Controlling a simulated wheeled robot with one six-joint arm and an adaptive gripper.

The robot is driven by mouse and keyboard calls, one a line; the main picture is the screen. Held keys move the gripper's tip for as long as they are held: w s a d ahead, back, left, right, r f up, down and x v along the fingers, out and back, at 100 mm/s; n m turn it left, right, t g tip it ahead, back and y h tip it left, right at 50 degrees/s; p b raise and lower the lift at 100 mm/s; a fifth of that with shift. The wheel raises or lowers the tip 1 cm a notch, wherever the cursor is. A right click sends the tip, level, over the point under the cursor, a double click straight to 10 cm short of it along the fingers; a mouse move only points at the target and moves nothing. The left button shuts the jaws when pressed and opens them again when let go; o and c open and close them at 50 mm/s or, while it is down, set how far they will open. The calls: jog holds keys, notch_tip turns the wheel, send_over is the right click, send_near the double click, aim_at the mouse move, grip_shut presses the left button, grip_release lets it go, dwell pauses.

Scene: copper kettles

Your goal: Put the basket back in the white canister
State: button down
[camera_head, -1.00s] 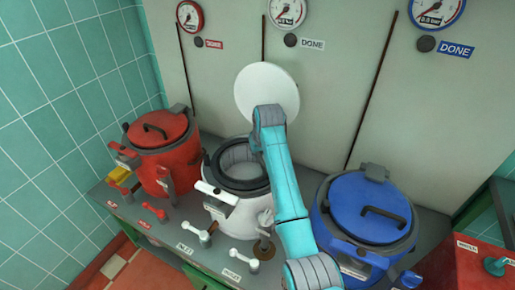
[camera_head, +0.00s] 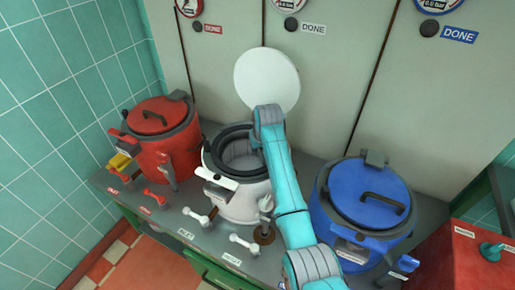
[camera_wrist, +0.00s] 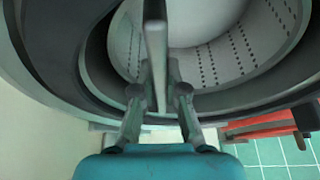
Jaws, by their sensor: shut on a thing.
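The white canister (camera_head: 240,203) stands open between two others on the counter, its round white lid (camera_head: 267,80) raised behind it. The pale perforated basket (camera_head: 242,163) shows inside its dark ringed mouth, and its holes are clear in the wrist view (camera_wrist: 225,58). My gripper (camera_wrist: 160,82) is shut on a thin upright grey bar, apparently the basket's handle, over the near edge of the mouth. In the head view my arm hides the gripper and the right part of the opening. I cannot tell whether the basket is fully seated.
A closed red canister (camera_head: 160,140) stands to the left and a closed blue one (camera_head: 365,210) to the right, close to my arm. Small handles (camera_head: 197,216) line the counter front. A red box (camera_head: 465,255) is at the lower right.

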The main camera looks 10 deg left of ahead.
jog(key=shift+f, duration=0.7)
dwell(0.5)
jog(key=c, duration=1.2)
grip_release()
jog(key=shift+o, duration=0.2)
jog(key=shift+s, duration=0.1)
jog(key=v, duration=1.2)
